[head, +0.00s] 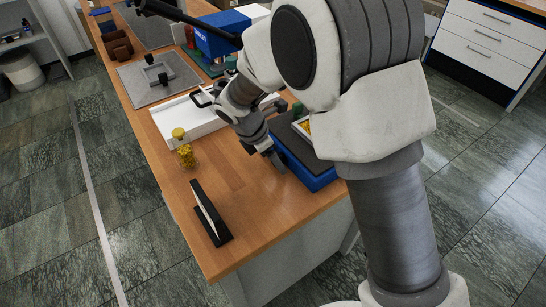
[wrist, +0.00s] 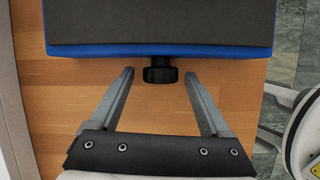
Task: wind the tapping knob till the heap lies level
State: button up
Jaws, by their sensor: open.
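The tapping knob (wrist: 160,74) is black and ridged and sticks out from the near side of the blue-based machine (wrist: 90,50) in the wrist view. My gripper (wrist: 160,76) is open, with one finger on each side of the knob and gaps to both. In the head view my gripper (head: 276,160) is low over the bench beside the blue machine (head: 310,176). A yellow heap (head: 306,126) shows in part on top of that machine. My arm hides much of the machine, and the knob is hidden in the head view.
A jar of yellow grains (head: 185,155) and a black stand with a pale panel (head: 208,212) are on the wooden bench (head: 245,185). A white tray (head: 185,117) lies behind the gripper. A blue press (head: 218,35) stands farther back. The front bench surface is mostly clear.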

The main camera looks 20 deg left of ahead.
grip_shut()
jog(key=y+b, duration=0.1)
jog(key=b, duration=0.2)
jog(key=shift+d+f+t, duration=0.1)
jog(key=shift+f+t, duration=0.2)
jog(key=shift+t, duration=0.1)
jog(key=t+b, duration=0.1)
jog(key=b, duration=0.1)
jog(key=shift+s+d+r+m+y+b, duration=0.1)
jog(key=shift+m+y+b, duration=0.2)
jog(key=shift+y+b, duration=0.1)
jog(key=shift+r, duration=0.15)
grip_release()
